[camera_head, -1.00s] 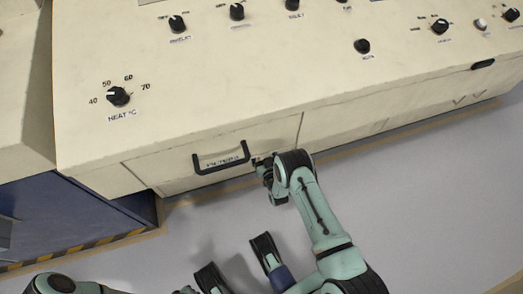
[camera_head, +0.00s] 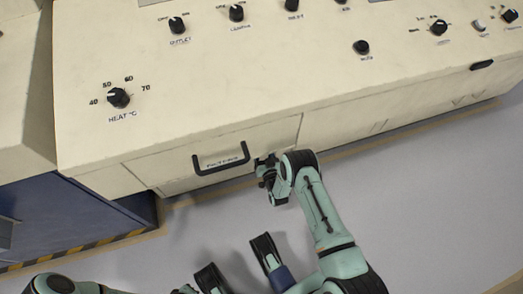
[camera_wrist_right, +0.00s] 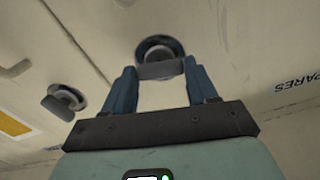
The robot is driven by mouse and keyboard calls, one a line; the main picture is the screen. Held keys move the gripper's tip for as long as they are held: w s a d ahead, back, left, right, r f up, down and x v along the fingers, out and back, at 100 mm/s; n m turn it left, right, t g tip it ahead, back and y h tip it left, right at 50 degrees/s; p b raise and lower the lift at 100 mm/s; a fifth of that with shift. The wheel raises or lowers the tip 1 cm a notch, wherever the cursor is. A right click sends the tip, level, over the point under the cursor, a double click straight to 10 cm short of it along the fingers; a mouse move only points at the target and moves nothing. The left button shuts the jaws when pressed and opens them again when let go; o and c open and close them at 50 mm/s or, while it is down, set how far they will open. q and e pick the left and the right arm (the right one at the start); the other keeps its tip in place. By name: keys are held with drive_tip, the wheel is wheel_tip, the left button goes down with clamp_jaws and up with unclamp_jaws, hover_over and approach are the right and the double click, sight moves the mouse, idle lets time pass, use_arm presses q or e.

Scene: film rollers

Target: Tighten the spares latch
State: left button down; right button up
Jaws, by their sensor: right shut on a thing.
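The spares latch (camera_wrist_right: 160,58) is a dark round knob with a flat grip bar on a cream panel, upper middle in the right wrist view. A printed SPARES label (camera_wrist_right: 299,84) is to its right. My right gripper (camera_wrist_right: 160,72) is shut on the latch's bar, one blue finger at each end. In the head view my right gripper (camera_head: 268,170) is at the right end of the cream drawer front (camera_head: 180,183), and it hides the latch there.
A second dark latch (camera_wrist_right: 65,102) is to the left in the wrist view. A black drawer handle (camera_head: 221,160) is left of my right gripper. Several knobs, including a heat knob (camera_head: 118,97), stand on the console top. Open grey floor (camera_head: 430,200) lies in front.

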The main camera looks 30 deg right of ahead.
use_arm(q)
drive_tip(key=shift+s+f, duration=0.3)
drive_tip(key=shift+s, duration=0.15)
use_arm(e)
drive_tip(key=shift+m, duration=7.2)
use_arm(q)
drive_tip(key=shift+a, duration=0.1)
use_arm(e)
drive_tip(key=o, duration=1.1)
drive_tip(key=shift+c, duration=0.2)
